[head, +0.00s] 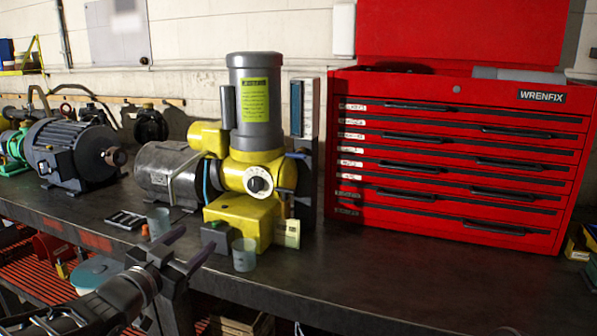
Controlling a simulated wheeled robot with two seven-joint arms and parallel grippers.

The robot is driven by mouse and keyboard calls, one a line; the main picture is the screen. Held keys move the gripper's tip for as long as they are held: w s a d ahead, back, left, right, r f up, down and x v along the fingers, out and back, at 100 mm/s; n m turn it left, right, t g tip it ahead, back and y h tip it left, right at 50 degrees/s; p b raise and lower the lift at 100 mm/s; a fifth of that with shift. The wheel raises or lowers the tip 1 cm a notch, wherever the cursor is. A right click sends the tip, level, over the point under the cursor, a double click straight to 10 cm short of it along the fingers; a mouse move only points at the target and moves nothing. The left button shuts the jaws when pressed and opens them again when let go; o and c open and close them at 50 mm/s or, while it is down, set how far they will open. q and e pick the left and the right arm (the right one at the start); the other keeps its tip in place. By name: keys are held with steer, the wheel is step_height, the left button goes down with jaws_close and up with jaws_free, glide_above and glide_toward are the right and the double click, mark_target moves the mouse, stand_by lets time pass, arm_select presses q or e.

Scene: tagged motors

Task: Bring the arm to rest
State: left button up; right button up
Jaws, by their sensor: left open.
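My left gripper (183,252) is in the lower left, in front of the workbench's front edge. Its two dark fingers are spread apart with nothing between them. My left arm comes in from the lower left corner. A yellow and grey motor unit (256,110) stands upright on the bench beyond the gripper, with a yellow-green label on its grey cylinder. A pale tag (286,233) hangs at its base. A dark grey motor (72,152) sits farther left on the bench. My right gripper is not in view.
A red tool chest (455,150) with several drawers fills the right of the dark workbench (400,275). Two small translucent cups, one cup (244,254) nearer the edge, stand near the motor unit. The bench's front right is clear. Red slatted shelving (40,270) lies below at left.

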arm_select(q)
steer(key=s+d+f+n+g+y+p, duration=0.1)
steer(key=s+d+f+n+g, duration=0.1)
steer(key=f, duration=0.8)
steer(key=s+d+f+n+g+p, duration=0.1)
steer(key=s+d+f+n+g, duration=0.15)
steer(key=f, duration=0.75)
steer(key=s+d+f+n+g+y+p, duration=0.1)
steer(key=s+f+n+g, duration=0.15)
steer(key=f, duration=0.75)
steer(key=s+d+f+g+p, duration=0.1)
steer(key=s+d+f+g, duration=0.2)
steer(key=s, duration=0.6)
steer(key=s+d+f+n+g+p, duration=0.1)
steer(key=s+d+f+g, duration=0.1)
steer(key=s+f, duration=0.6)
steer(key=s+d+f+n+g+p, duration=0.1)
steer(key=s+d+f+g+p, duration=0.1)
steer(key=s+f, duration=0.4)
steer(key=s+d+g, duration=0.1)
steer(key=s+g, duration=0.1)
steer(key=s, duration=0.2)
steer(key=shift+s+d+h, duration=0.2)
steer(key=shift+d+h, duration=0.15)
steer(key=shift+h, duration=0.05)
